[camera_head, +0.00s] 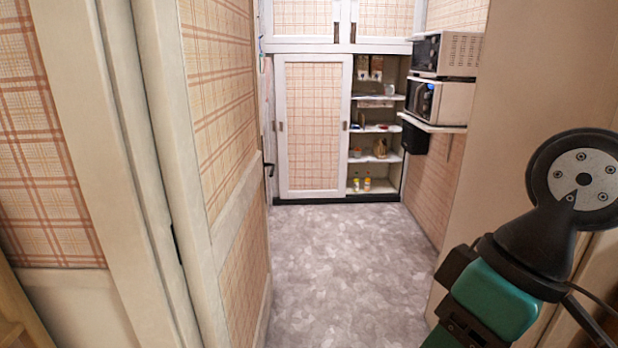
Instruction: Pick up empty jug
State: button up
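I cannot make out an empty jug anywhere in the head view. My arm (497,300) enters at the lower right, with a black round joint above a green and black section. No gripper fingers show in the picture. The open cupboard shelves (376,130) at the far end hold several small items, including two yellow-capped containers (361,184) at the bottom and a brown item (380,148) above them. These are too small to identify well.
A beige wall (520,70) is close on the right. Two stacked microwave-like appliances (440,101) sit on a wall shelf. The grey floor (340,270) between is clear up to the cupboard's sliding door (313,125).

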aim_at(388, 88)
jog(key=i, duration=2.1)
jog(key=z, duration=0.25)
jog(key=i, duration=2.1)
jog(key=z, duration=0.2)
jog(key=i, duration=1.05)
jog(key=z, duration=0.05)
